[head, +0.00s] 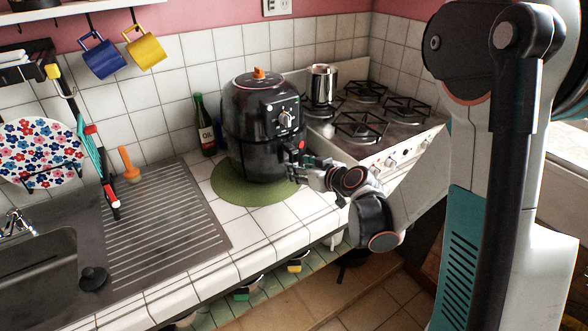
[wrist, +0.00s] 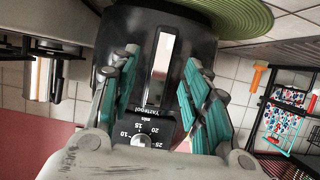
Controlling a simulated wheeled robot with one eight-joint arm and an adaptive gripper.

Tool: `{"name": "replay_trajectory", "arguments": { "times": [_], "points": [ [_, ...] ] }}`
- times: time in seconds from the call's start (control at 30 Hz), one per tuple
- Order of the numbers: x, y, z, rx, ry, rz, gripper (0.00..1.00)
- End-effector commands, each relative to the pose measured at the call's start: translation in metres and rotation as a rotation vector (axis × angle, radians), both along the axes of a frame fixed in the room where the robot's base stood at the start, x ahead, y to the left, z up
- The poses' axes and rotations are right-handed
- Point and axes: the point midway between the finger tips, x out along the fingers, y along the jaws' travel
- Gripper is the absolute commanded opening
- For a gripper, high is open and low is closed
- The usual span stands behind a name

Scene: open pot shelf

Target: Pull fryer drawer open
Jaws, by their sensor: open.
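The black air fryer (head: 245,130) stands upright on a round green mat (head: 222,190) on the tiled counter. Its dial and drawer front face my gripper. My gripper (head: 305,168) is at the lower front of the fryer. In the wrist view, turned upside down, the teal fingers of my gripper (wrist: 160,65) are spread, one on each side of the fryer's drawer handle (wrist: 162,55). I cannot tell whether either finger touches the handle. The drawer looks closed. The fryer dial (wrist: 142,138) shows near my palm.
A gas stove (head: 400,140) with a steel pot (head: 322,85) stands to the right. A green oil bottle (head: 203,125) stands left of the fryer. The drainboard (head: 165,225) and sink (head: 35,270) lie further left. The counter edge runs below my gripper.

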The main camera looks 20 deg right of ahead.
Motion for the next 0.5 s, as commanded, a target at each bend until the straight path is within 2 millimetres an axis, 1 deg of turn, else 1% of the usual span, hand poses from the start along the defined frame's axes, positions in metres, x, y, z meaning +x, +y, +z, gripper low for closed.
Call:
{"name": "replay_trajectory", "arguments": {
  "times": [0.03,0.2,0.33,0.5],
  "points": [
    [0.009,0.003,-0.006,-0.001,0.0,0.002,0.43],
    [0.029,0.01,-0.014,-0.001,0.0,0.001,0.43],
    [0.037,0.012,-0.017,-0.002,-0.001,0.001,0.43],
    [0.04,0.013,-0.017,-0.001,0.0,-0.001,0.43]
  ]
}}
